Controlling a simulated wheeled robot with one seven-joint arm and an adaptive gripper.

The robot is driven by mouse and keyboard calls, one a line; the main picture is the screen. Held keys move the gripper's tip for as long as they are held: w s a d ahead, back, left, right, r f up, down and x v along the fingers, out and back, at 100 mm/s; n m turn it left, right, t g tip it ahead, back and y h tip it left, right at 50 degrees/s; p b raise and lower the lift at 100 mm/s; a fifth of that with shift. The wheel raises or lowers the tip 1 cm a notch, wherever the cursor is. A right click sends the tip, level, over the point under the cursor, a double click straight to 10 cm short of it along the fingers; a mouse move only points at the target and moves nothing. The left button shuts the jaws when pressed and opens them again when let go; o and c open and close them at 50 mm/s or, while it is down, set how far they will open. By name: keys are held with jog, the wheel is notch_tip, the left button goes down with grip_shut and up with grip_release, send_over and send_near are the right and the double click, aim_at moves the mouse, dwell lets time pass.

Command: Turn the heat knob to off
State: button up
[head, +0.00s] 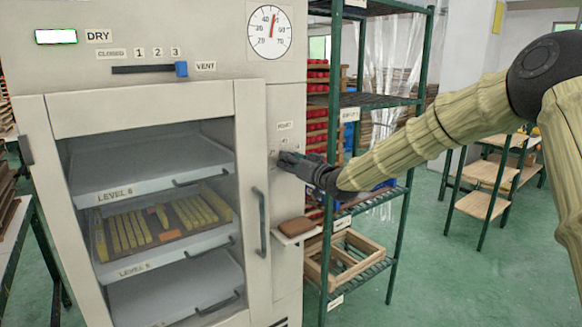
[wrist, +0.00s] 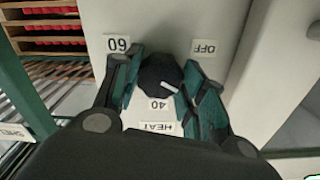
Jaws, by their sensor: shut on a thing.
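The heat knob (wrist: 157,72) is black and round, with a white pointer mark on its lower right part in the wrist view. The mark lies close to the "40" label (wrist: 158,103) and away from the "OFF" label (wrist: 205,47) at upper right. A "60" label (wrist: 117,44) is at upper left and a "HEAT" label (wrist: 158,128) below. My gripper (wrist: 155,80) is shut on the knob, one finger on each side. In the head view my gripper (head: 285,160) is at the right part of the cabinet front and hides the knob.
The drying cabinet (head: 250,110) has a glass door with a vertical handle (head: 262,222) left of my gripper. A small ledge with a brown block (head: 296,227) is below. A green shelf rack (head: 396,215) stands close on the right, behind my arm.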

jog(key=n+b, duration=0.1)
jog(key=n, duration=0.2)
jog(key=f+n+b, duration=0.1)
jog(key=n+b, duration=0.1)
jog(key=n, duration=0.1)
jog(key=n+b, duration=0.3)
jog(key=n, duration=0.2)
jog(key=shift+r+n, duration=0.15)
jog(key=shift+n, duration=0.25)
dwell(0.3)
jog(key=o, duration=1)
jog(key=shift+r, duration=0.1)
jog(key=shift+o, duration=0.2)
jog(key=shift+r, duration=0.1)
jog(key=v, duration=1.2)
